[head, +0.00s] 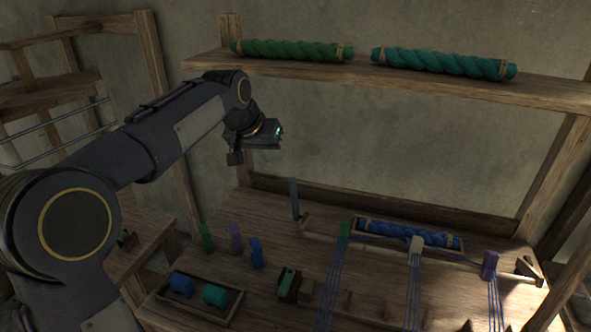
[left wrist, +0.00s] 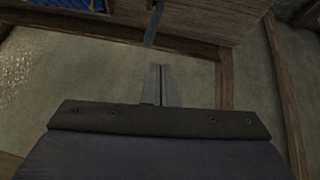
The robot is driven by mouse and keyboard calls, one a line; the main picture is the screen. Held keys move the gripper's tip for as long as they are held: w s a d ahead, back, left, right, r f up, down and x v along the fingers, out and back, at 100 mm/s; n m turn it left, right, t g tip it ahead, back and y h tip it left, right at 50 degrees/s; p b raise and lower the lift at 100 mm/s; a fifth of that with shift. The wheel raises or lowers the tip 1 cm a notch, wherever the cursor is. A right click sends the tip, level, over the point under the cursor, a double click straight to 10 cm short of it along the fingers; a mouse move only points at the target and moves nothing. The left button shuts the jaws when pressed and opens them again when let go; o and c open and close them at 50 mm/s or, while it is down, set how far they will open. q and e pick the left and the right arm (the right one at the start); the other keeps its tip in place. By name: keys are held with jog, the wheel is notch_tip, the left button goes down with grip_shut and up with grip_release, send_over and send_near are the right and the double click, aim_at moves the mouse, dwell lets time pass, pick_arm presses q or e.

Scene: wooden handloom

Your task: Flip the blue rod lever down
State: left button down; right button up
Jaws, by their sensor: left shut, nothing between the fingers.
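A small blue upright lever (head: 256,252) stands on the table's left side, beside a purple one (head: 236,238) and a green one (head: 207,237). A thin grey-blue upright bar (head: 294,198) stands farther back, left of the blue twisted roll (head: 408,233) in its tray. I cannot tell for sure which is the blue rod lever. The bar also shows in the left wrist view (left wrist: 154,22), beyond my fingertips and apart from them. My left gripper (head: 280,132) is raised above the back of the table, shut and empty; its fingers touch in the wrist view (left wrist: 161,84). My right gripper is out of view.
A shelf (head: 540,88) with two green-teal twisted rolls (head: 290,50) runs along the back. Blue threads (head: 414,285) stretch across the table's right side. A tray (head: 190,318) with blue and teal spools is front left. Air around my left gripper is clear.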

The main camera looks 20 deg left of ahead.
pick_arm(q)
jog(key=y, duration=0.1)
send_over(296, 186)
jog(key=shift+s+a+r+m+t, duration=0.15)
jog(key=shift+s+r+m+t, duration=0.15)
jog(key=shift+s, duration=0.2)
jog(key=f, duration=0.3)
jog(key=w+f, duration=0.1)
jog(key=f, duration=0.2)
jog(key=w+f, duration=0.1)
jog(key=f, duration=0.2)
jog(key=shift+w, duration=0.1)
jog(key=shift+s+f, duration=0.2)
jog(key=shift+s, duration=0.2)
